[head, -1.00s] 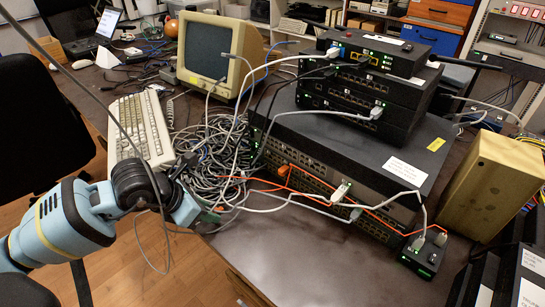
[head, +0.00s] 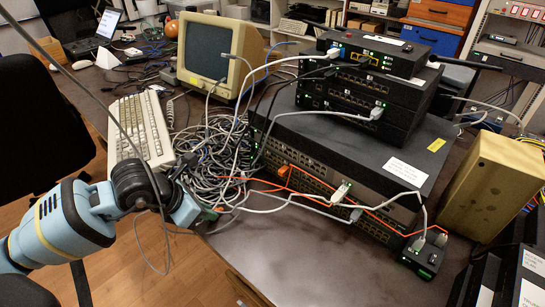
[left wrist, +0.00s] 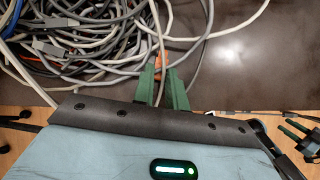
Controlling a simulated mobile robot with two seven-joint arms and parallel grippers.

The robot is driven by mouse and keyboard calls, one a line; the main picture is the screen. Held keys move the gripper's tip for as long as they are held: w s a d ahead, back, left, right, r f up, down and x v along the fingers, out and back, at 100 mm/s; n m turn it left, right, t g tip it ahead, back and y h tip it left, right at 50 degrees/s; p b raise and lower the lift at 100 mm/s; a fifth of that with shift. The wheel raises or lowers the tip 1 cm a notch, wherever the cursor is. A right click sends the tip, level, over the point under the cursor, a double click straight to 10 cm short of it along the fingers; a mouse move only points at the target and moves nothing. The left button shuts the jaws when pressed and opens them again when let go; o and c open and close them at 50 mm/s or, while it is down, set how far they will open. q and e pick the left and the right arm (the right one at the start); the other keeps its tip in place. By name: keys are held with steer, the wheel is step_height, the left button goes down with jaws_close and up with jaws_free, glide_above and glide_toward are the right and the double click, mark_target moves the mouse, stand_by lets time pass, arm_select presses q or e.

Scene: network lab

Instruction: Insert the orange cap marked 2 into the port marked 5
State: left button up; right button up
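My left gripper (head: 208,213) is low at the table's front edge, beside the cable heap. In the left wrist view its two green fingers (left wrist: 165,84) stand a narrow gap apart, with a small orange cap (left wrist: 159,63) between their tips. The tips appear to touch it on both sides. The cap also shows as a small orange spot at the fingertips in the head view (head: 220,209). The number on it is not readable. The large switch (head: 345,185) has rows of ports on its front; port numbers are too small to read.
Tangled grey cables (head: 210,165) lie just behind the gripper. Grey and orange cables cross in front of the switch. A small black box (head: 424,256) with plugs stands at the front right. A keyboard (head: 140,130) lies at left. Bare table (head: 290,250) lies in front of the switch.

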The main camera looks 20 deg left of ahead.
arm_select(q)
steer(key=shift+r, duration=0.15)
jaws_close()
arm_select(e)
steer(key=shift+r, duration=0.1)
